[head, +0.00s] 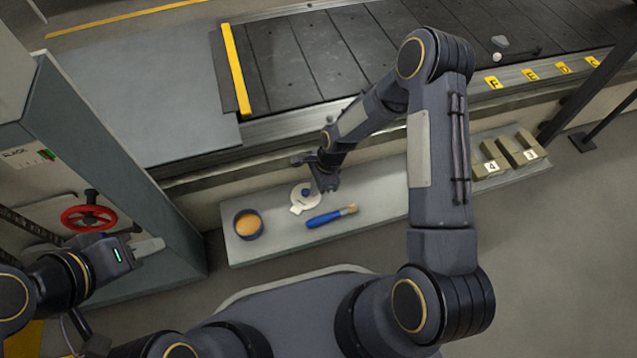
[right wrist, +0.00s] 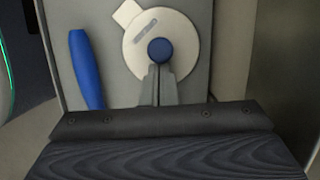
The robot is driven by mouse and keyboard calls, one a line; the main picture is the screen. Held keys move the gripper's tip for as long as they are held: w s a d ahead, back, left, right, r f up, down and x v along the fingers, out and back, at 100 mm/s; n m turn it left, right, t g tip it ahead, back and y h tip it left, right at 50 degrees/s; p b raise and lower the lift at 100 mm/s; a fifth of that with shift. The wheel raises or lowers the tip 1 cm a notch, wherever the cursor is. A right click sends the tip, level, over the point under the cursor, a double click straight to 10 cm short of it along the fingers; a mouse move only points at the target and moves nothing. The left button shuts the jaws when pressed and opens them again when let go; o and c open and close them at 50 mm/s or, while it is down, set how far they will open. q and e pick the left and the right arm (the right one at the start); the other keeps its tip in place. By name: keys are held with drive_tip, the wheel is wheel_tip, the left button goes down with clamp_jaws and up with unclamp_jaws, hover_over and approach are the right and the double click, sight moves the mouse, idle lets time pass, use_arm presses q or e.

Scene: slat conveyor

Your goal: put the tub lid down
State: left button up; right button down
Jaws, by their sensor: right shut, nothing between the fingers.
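The tub lid is a pale round disc with a blue knob and a square tab. It lies on the grey shelf in the head view (head: 299,207) and shows in the right wrist view (right wrist: 137,57). My right gripper (head: 311,191) is over the lid. In the right wrist view its fingers (right wrist: 160,74) are shut and empty, with their tips at the blue knob; I cannot tell whether they touch it. The open tub (head: 248,224) with orange contents stands left of the lid. My left gripper (head: 150,246) is beside the cabinet; its finger gap is unclear.
A blue-handled brush (head: 326,217) lies right of the lid on the grey shelf (head: 378,207). Numbered blocks (head: 492,160) sit at its right end. The slat conveyor (head: 305,60) runs behind. A red handwheel (head: 88,216) is on the cabinet at left.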

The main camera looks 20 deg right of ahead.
sight(297, 200)
idle(0.3)
drive_tip(key=a, duration=0.4)
drive_tip(key=shift+s+a+p, duration=0.2)
drive_tip(key=shift+a+p, duration=0.15)
drive_tip(key=shift+p, duration=0.05)
drive_tip(key=p+v, duration=0.7)
drive_tip(key=v, duration=0.3)
